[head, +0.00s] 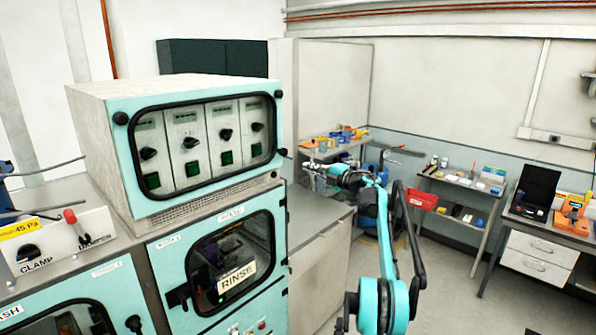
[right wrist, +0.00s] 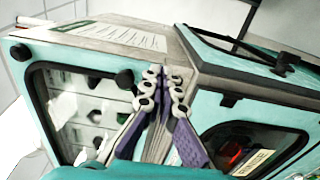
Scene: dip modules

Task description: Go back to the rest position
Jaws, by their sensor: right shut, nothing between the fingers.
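My right gripper (head: 310,171) is at the end of my teal right arm, in the middle of the head view. It is held in the air just right of the teal cabinet and looks small there. In the right wrist view its two fingers (right wrist: 165,82) are together, with nothing between them. Behind them in that view are the corner and front panels of the teal equipment. My left gripper does not show clearly in either view.
The teal control box (head: 195,150) with dials stands above the RINSE module (head: 232,265) on the left. A grey counter (head: 318,222) lies beside my right arm. A shelf (head: 465,187) with small items and a red bin (head: 421,199) stand at the right. Floor shows between the benches.

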